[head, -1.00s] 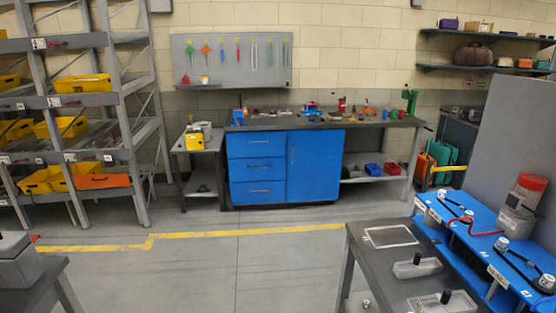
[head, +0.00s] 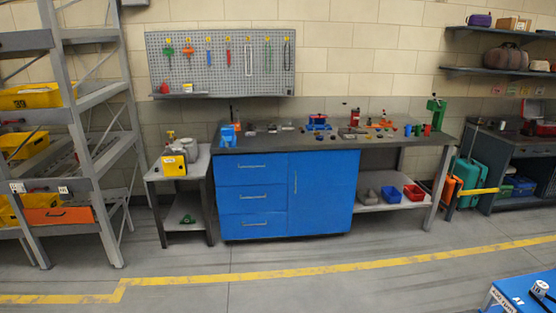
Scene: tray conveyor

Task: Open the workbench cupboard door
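The workbench (head: 400,138) stands against the back wall in the head view, with a dark top holding small tools and parts. Under it is a blue cabinet with several drawers (head: 252,168) on the left and the blue cupboard door (head: 325,195) on the right. The door looks closed. Its upright handle (head: 295,182) is near the door's left edge. Neither of my grippers shows in the head view.
Open floor (head: 330,285) with a yellow line (head: 330,269) lies before the bench. A small side table (head: 178,172) stands left of the cabinet, beside a rack with yellow bins (head: 30,97). A blue-topped table corner (head: 510,292) shows at lower right.

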